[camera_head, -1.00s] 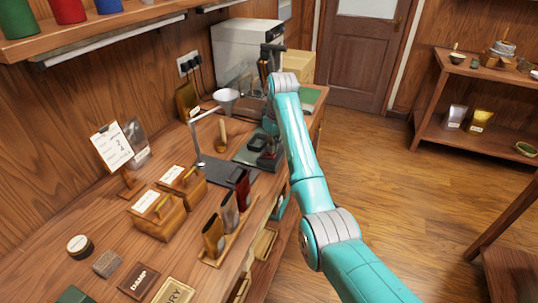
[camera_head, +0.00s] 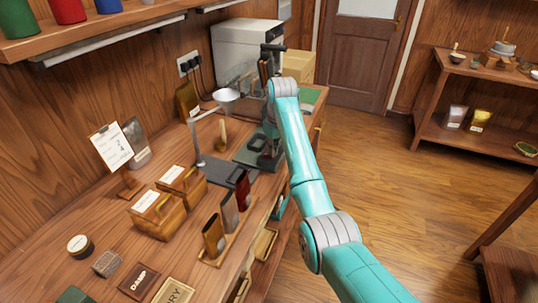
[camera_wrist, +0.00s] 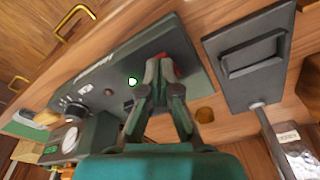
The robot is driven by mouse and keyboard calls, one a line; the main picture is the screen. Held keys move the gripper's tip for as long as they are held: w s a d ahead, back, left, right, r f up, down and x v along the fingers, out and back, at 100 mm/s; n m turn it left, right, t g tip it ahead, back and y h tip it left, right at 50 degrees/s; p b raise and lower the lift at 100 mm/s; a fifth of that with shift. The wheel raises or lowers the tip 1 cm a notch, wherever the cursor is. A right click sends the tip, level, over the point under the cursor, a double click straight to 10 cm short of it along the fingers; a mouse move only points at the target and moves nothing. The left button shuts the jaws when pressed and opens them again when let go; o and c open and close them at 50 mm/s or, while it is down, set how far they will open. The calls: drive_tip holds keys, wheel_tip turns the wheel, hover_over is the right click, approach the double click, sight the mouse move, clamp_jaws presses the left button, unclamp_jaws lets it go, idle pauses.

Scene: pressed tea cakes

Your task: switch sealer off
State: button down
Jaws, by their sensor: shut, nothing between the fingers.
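The sealer is a dark green unit (camera_head: 248,151) on the bench, beyond the lamp's dark base. In the wrist view its long panel (camera_wrist: 105,72) carries a lit green light (camera_wrist: 132,81), a dark red button, a knob and a round gauge (camera_wrist: 70,140). A red switch part (camera_wrist: 168,64) shows right at my fingertips, partly hidden by them. My gripper (camera_wrist: 159,68) is shut and empty, over the panel beside the red part. I cannot tell whether it touches. In the head view the gripper is a dark shape mostly hidden by my arm.
A lamp (camera_head: 226,95) and its dark base (camera_head: 221,172) stand close to the sealer. Wooden boxes (camera_head: 158,213) and a rack of packets (camera_head: 228,222) stand nearer. A white appliance (camera_head: 248,50) is at the back. The floor right of the bench is open.

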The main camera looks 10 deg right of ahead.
drive_tip(key=shift+f, duration=0.2)
drive_tip(key=shift+r, duration=3.55)
